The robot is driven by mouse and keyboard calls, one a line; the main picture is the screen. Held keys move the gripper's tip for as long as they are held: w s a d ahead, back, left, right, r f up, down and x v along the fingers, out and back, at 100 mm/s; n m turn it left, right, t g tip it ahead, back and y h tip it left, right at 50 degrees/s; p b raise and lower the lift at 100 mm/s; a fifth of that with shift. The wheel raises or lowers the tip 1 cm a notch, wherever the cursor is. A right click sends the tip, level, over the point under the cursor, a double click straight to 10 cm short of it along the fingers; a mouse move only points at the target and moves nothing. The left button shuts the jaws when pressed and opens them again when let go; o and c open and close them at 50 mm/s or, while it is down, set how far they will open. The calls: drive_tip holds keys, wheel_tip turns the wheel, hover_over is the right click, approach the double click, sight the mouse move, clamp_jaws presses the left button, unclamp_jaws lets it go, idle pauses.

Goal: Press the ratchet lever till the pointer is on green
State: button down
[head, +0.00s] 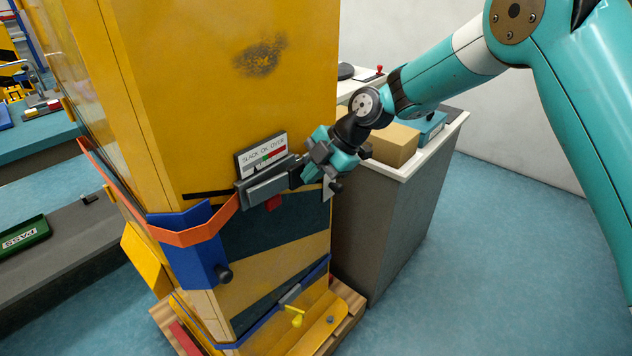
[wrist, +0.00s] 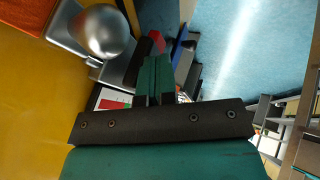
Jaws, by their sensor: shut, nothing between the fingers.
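The ratchet (head: 268,188) is a grey metal unit on the front of the yellow load, at the end of the orange strap (head: 185,237). Its lever cannot be clearly told apart from the body. Above it stands the white gauge plate (head: 262,150) marked SLACK, OK, OVER, with a green and a red band; I cannot make out the pointer. My gripper (head: 300,178) is shut and empty at the ratchet's right end; contact cannot be told. In the wrist view, the shut green fingers (wrist: 155,78) lie beside a rounded silver part (wrist: 104,32); part of the gauge (wrist: 113,100) shows behind them.
The yellow load (head: 240,80) stands on a wooden pallet (head: 345,310). A blue corner guard (head: 190,260) lies under the strap. To the right, a grey cabinet (head: 385,235) bears a cardboard box (head: 392,146). The blue floor (head: 470,270) at right is clear.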

drive_tip(key=s+d+b+v, duration=0.1)
drive_tip(key=v, duration=0.9)
drive_tip(key=shift+s+d+b, duration=0.2)
drive_tip(key=shift+s+b, duration=0.15)
drive_tip(key=shift+s, duration=0.1)
drive_tip(key=shift+s, duration=0.1)
drive_tip(key=s+d+r+m+h, duration=0.1)
drive_tip(key=s+d+m, duration=0.1)
drive_tip(key=s+m, duration=0.7)
drive_tip(key=s+d+r+m+h, duration=0.1)
drive_tip(key=s+m, duration=0.9)
drive_tip(key=s, duration=1.1)
drive_tip(key=shift+d+h, duration=0.6)
drive_tip(key=shift+d, duration=0.35)
drive_tip(key=shift+d+r, duration=0.1)
